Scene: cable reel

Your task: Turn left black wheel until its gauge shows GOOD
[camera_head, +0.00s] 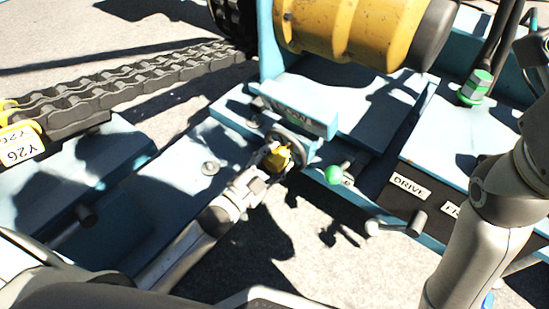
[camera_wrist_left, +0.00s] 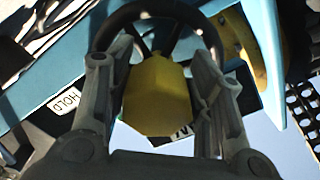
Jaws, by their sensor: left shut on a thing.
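The black wheel (camera_head: 291,139) stands at the front of the blue machine, in the middle of the head view, with a yellow faceted knob (camera_head: 277,159) at its near side. My left gripper (camera_head: 269,163) reaches it from the lower left. In the left wrist view, the fingers (camera_wrist_left: 160,75) lie on both sides of the yellow knob (camera_wrist_left: 157,98), shut on it. The black wheel's rim (camera_wrist_left: 150,12) arches behind the fingertips. My right gripper is out of view.
A green-knobbed lever (camera_head: 334,174) stands close to the right of the wheel. A crank handle (camera_head: 398,226) and a "DRIVE" label (camera_head: 409,187) are further right. A yellow drum (camera_head: 365,30) is above, and a cable chain (camera_head: 120,88) runs at the left.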

